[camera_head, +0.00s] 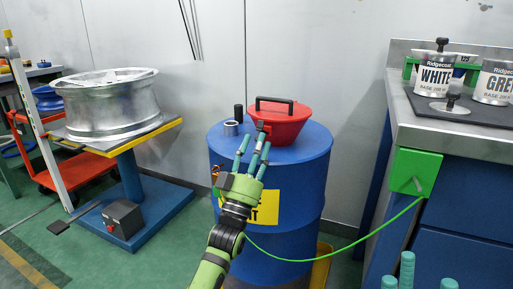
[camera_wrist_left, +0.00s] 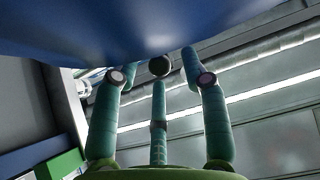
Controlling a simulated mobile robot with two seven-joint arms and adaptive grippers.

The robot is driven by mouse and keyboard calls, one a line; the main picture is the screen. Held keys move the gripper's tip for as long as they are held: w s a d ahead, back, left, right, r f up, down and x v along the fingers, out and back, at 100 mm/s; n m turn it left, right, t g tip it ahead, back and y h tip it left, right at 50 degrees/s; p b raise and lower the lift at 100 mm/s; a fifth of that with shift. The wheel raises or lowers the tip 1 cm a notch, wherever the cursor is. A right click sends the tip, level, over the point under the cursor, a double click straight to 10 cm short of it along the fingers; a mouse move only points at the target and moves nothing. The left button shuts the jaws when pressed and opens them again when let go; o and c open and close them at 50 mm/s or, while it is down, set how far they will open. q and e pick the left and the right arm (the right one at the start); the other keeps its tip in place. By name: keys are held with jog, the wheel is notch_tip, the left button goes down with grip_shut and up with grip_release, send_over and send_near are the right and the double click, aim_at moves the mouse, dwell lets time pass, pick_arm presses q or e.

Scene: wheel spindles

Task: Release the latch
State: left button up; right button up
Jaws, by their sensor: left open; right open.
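A red lidded container (camera_head: 288,125) with a black bar handle (camera_head: 284,101) stands on a blue drum (camera_head: 295,180). A small dark piece (camera_head: 260,126) sits at the container's front left; I cannot tell whether it is the latch. My left gripper (camera_head: 254,143) is open, its three teal fingers reaching up in front of the drum's top, near that piece. My right gripper (camera_head: 420,270) shows only teal fingertips at the bottom right, open.
A silver roll (camera_head: 231,128) and a black cylinder (camera_head: 238,113) stand on the drum. A metal wheel (camera_head: 108,104) rests on a blue stand at left. At right, a bench (camera_head: 440,135) holds paint cans. A green cable (camera_head: 330,254) hangs from a green box (camera_head: 415,172).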

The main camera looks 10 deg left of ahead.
pick_arm(q)
jog(key=v, duration=1.2)
